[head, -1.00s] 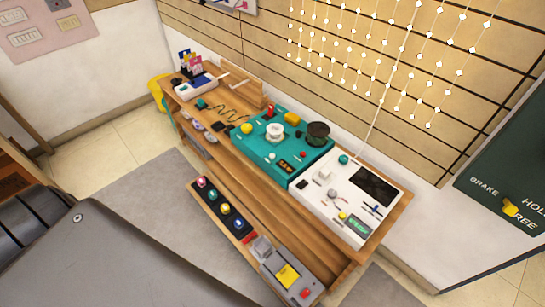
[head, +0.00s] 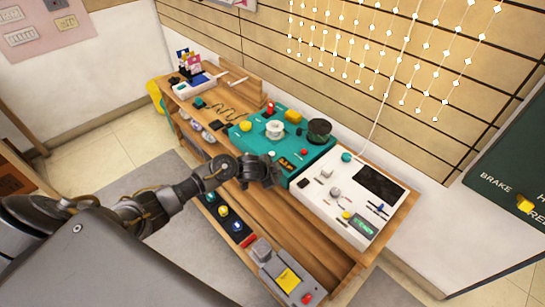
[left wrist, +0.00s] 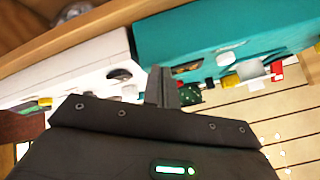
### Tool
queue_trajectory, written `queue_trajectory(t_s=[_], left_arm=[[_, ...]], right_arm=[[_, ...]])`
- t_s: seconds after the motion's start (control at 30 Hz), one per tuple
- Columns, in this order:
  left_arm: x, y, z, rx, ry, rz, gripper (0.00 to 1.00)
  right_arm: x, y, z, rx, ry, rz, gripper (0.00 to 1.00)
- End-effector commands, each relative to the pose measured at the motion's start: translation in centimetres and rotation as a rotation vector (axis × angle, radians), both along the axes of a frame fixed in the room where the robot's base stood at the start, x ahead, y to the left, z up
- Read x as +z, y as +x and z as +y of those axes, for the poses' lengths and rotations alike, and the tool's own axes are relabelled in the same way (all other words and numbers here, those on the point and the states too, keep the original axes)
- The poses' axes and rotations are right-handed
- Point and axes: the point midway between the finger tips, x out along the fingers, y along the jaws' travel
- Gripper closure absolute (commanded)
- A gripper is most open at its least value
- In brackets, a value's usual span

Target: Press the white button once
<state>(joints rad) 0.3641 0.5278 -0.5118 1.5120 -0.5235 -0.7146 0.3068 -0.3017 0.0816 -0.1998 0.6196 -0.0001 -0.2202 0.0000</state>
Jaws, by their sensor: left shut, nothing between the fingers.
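The teal panel (head: 313,168) lies on the wooden shelf top, with a large white round knob (head: 274,129) and a red button (head: 304,153). A small white button (head: 270,152) shows on its near part, just beyond my left gripper (head: 272,178). The white panel (head: 312,204) is to the right and also bears a pale block (head: 326,171), so which is the white button is unclear. My left gripper is shut and empty, at the teal panel's near edge; contact cannot be told. The left wrist view shows its closed fingers (left wrist: 162,88) near the panels' junction. My right gripper is out of view.
Below, a lower shelf holds several coloured round buttons and a grey box with a yellow face (head: 289,280). Strings of lights (head: 380,50) hang on the wall behind. A dark green brake panel (head: 510,170) stands at right.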

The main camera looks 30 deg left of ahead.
Motion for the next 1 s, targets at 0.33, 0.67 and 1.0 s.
queue_trajectory(t_s=[0.33, 0.67, 1.0], left_arm=[[9.2, 6.6, 5.1, -0.098, 0.123, -0.091, 1.0], [11.2, 8.1, 7.6, -0.103, 0.137, -0.086, 1.0], [11.0, 8.1, 7.5, -0.104, 0.137, -0.087, 1.0]], right_arm=[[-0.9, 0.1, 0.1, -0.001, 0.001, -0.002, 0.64], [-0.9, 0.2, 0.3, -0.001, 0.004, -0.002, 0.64], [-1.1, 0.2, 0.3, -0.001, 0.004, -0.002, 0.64]])
